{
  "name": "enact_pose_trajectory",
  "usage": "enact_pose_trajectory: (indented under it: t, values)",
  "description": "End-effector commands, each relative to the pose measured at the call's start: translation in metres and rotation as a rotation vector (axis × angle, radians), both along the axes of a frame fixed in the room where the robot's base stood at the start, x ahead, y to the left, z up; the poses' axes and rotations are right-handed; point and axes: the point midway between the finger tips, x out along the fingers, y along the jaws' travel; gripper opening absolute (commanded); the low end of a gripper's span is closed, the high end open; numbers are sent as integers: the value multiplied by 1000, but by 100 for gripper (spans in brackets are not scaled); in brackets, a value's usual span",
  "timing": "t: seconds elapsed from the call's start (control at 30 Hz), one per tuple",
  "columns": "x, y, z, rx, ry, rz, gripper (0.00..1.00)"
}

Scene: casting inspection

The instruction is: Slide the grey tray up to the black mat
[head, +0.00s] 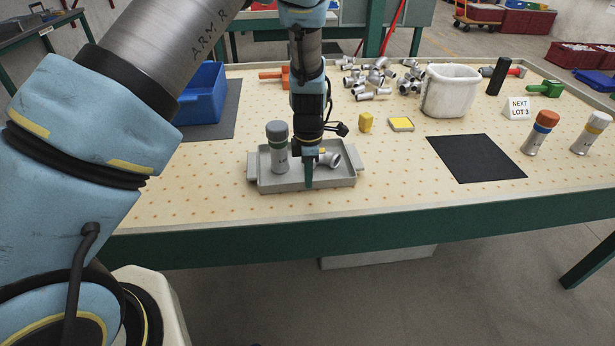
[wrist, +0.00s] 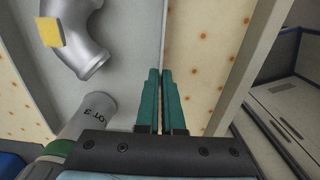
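The grey tray (head: 278,187) lies on the pegboard-patterned table near its front edge, left of the black mat (head: 476,158) and apart from it. In it stand a grey-capped bottle (head: 279,155) and a metal pipe elbow (head: 333,159) with a yellow tag. The wrist view also shows the tray (wrist: 125,50), the elbow (wrist: 88,55) and the bottle (wrist: 90,118). My gripper (head: 309,186) points down at the tray's front wall. In the wrist view its green fingers (wrist: 161,72) are close together, one on each side of that wall, shut on it.
A yellow block (head: 366,122) and a yellow-topped grey pad (head: 401,124) lie behind, between tray and mat. A white bin (head: 451,92) stands behind the mat; two bottles (head: 540,133) (head: 591,133) stand right of it. A blue bin (head: 204,96) is at left. Table between tray and mat looks clear.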

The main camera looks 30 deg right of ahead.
Motion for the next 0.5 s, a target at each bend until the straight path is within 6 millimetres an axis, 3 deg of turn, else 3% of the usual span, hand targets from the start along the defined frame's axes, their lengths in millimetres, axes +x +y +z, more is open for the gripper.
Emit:
enact_pose_trajectory:
  t: [0.5]
  values:
    - [-12, -25, 1, 0, -1, -4, 0]
